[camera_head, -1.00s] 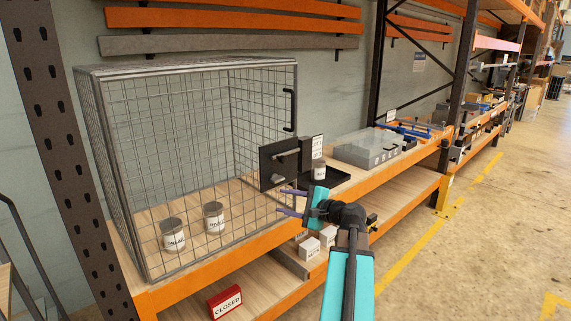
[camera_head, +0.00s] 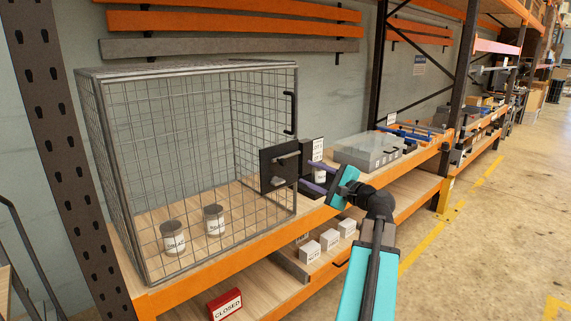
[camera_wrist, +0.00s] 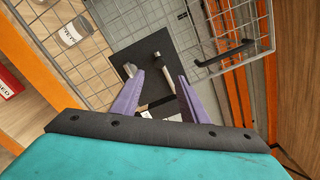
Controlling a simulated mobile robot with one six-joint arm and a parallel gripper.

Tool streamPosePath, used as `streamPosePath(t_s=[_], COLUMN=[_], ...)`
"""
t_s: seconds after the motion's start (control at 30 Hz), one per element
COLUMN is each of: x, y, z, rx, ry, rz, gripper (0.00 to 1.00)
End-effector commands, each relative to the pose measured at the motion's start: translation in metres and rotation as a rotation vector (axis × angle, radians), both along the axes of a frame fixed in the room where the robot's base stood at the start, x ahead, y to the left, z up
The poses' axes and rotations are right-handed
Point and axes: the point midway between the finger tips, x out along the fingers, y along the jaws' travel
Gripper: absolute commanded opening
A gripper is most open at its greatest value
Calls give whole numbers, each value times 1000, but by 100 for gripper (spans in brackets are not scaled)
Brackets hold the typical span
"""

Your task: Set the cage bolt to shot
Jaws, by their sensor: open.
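The wire cage (camera_head: 147,284) stands on the shelf at the left. Its black bolt plate (camera_head: 268,160) is at the cage's right front edge, with a silver bolt part (camera_head: 288,156) across it. In the wrist view the plate (camera_wrist: 153,45) lies ahead of the fingers, with a silver piece (camera_wrist: 130,70) near the left fingertip and a pale bar (camera_wrist: 172,75) near the right one. My gripper (camera_head: 302,172) is open, just right of the plate; its purple fingers also show in the wrist view (camera_wrist: 161,77). I cannot tell whether the bolt is shot or drawn, or whether a finger touches it.
Two labelled cans (camera_head: 173,238) (camera_head: 214,220) stand inside the cage. A black handle (camera_head: 290,112) is on the cage above the plate. A grey case (camera_head: 368,151) lies right on the shelf. Small white boxes (camera_head: 310,251) and a red CLOSED sign (camera_head: 225,304) are below.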

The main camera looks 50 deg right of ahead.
Motion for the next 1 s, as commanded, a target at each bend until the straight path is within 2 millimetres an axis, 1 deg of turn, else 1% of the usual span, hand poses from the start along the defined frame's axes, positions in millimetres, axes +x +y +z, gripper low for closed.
streamPosePath(t_s=[0.17, 0.7, 0.9, 1.0], x=[20, 96, 119, 125], y=[-2, -8, -10, -10], z=[2, 2, 1, 1], rx=[0, 0, 1, 0], ry=[0, 1, 0, 1], rz=[1, 1, -1, -2], gripper=[40, 40, 40, 40])
